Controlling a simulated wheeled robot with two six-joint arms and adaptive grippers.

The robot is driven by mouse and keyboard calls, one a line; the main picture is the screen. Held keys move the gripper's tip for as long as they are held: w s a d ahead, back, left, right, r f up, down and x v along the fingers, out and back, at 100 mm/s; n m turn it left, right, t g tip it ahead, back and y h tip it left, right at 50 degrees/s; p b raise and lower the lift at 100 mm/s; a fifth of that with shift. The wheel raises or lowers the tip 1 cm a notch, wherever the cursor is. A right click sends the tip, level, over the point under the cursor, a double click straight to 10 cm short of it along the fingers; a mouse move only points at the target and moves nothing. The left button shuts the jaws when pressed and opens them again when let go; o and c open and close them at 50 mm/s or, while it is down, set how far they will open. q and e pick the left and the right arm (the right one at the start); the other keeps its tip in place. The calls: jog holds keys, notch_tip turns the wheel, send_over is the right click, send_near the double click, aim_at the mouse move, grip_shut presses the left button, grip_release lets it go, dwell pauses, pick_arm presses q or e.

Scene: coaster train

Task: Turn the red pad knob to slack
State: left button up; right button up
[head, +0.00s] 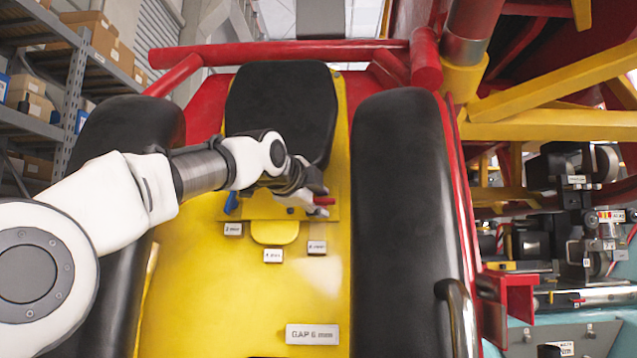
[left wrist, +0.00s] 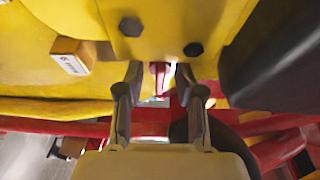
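The red pad knob (head: 324,201) shows at the right end of the yellow bracket on the seat's yellow centre panel. My left gripper (head: 312,190) is right at it in the head view and hides part of it. In the left wrist view the fingers of my left gripper (left wrist: 158,80) stand apart, one on each side of the red knob (left wrist: 160,72). I see gaps between the knob and the fingers, so it does not look clamped. The knob's pointer and any slack mark cannot be made out. My right gripper is not in view.
A blue part (head: 231,203) sits at the bracket's left end. Small label plates, including one at the right (head: 317,247), and a gap plate (head: 312,334) lie on the yellow panel. Black pads (head: 405,215) flank it, with a black headrest (head: 282,105) behind.

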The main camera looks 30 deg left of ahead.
pick_arm(q)
jog(key=shift+s+d+r, duration=0.15)
jog(key=shift+s+d, duration=0.15)
jog(key=shift+d, duration=0.2)
jog(key=shift+w+a, duration=0.1)
jog(key=shift+w, duration=0.1)
grip_shut()
jog(key=shift+b, duration=0.3)
jog(key=n+b, duration=0.1)
jog(key=n+t+b, duration=0.1)
jog(key=b, duration=0.1)
jog(key=shift+f+n+y, duration=0.35)
jog(key=shift+n+y, duration=0.05)
jog(key=n+b, duration=0.2)
jog(key=n+t+y+b, duration=0.1)
jog(key=n+b, duration=0.1)
jog(key=n+y+b, duration=0.1)
jog(key=n+b, duration=0.1)
jog(key=n, duration=0.1)
jog(key=shift+w+f+b, duration=0.1)
jog(key=shift+f+b, duration=0.15)
jog(key=shift+b, duration=0.05)
jog(key=shift+r+n+t+y+b, duration=0.15)
jog(key=shift+n+y+b, duration=0.5)
jog(key=shift+n, duration=0.6)
jog(key=shift+f+n+t+y+b, duration=0.15)
jog(key=shift+n+y+b, duration=0.45)
jog(key=shift+n, duration=0.65)
jog(key=shift+r, duration=0.1)
